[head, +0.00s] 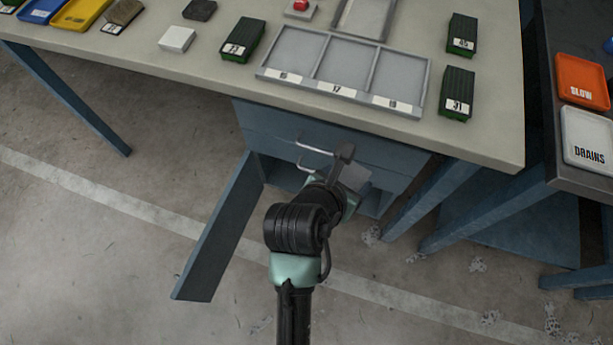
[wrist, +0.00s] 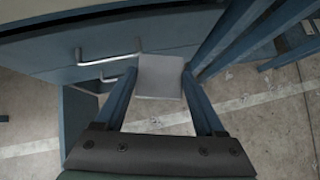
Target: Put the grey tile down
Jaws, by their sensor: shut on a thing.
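The grey tile (wrist: 160,78) is a flat square held between the two fingertips of my gripper (wrist: 160,88) in the wrist view. In the head view the tile (head: 356,178) is partly hidden behind my gripper (head: 346,166). My gripper is shut on the tile, in front of the bench's drawers and below the height of the bench top. The tile is in the air, apart from the bench top.
The bench top (head: 480,140) carries a grey tray (head: 371,104) with three labelled compartments, all empty. Drawer handles (head: 314,147) stick out near my gripper. A cabinet door (head: 220,225) hangs open left.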

